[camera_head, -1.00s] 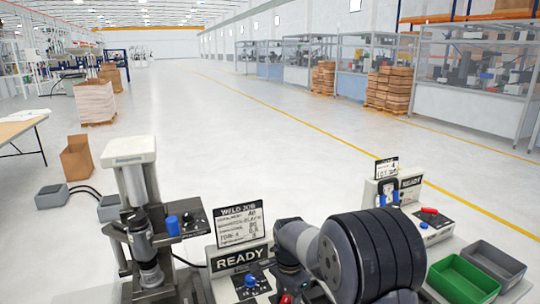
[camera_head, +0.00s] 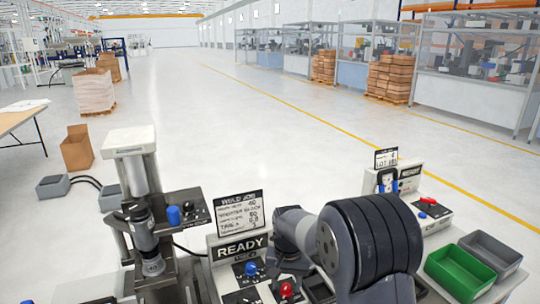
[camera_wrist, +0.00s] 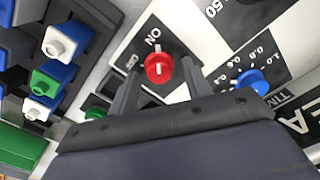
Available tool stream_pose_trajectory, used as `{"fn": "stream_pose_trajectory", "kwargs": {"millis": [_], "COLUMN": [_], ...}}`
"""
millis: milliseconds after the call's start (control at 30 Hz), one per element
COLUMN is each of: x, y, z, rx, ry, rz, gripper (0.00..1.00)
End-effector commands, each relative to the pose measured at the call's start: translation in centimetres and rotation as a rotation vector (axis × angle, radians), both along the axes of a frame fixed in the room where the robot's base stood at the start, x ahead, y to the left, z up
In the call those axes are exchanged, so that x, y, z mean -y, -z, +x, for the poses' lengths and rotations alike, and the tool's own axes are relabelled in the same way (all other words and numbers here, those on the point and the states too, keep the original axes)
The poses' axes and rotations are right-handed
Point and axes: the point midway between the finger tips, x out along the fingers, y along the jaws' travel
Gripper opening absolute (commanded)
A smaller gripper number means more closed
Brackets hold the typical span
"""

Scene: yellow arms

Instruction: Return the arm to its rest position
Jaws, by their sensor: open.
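My gripper (camera_wrist: 160,71) is open in the wrist view, its two dark fingers apart. A red knob (camera_wrist: 159,66) on a white panel shows between and just beyond the fingertips, beside the word ON. I cannot tell whether the fingers touch it. The red knob also shows in the head view (camera_head: 287,288), low on the READY control box (camera_head: 240,247). My arm (camera_head: 370,245) is bent in the lower right of the head view, with its thick dark ribbed joint nearest the camera.
A blue knob (camera_wrist: 252,81) sits close to my right finger. A press-like machine (camera_head: 135,180) stands left of the box, and a WELD JOB sign (camera_head: 239,213) stands behind it. A green bin (camera_head: 460,272) and a grey bin (camera_head: 490,255) are at right.

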Motion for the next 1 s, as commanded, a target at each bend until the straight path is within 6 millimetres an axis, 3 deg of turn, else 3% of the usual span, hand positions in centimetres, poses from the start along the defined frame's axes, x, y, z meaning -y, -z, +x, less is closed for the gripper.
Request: {"fn": "stream_pose_trajectory", "kwargs": {"millis": [1000], "x": [-0.21], "y": [-0.09], "z": [-0.08], "rx": [0.0], "ry": [-0.779], "rz": [0.0], "gripper": [0.47]}}
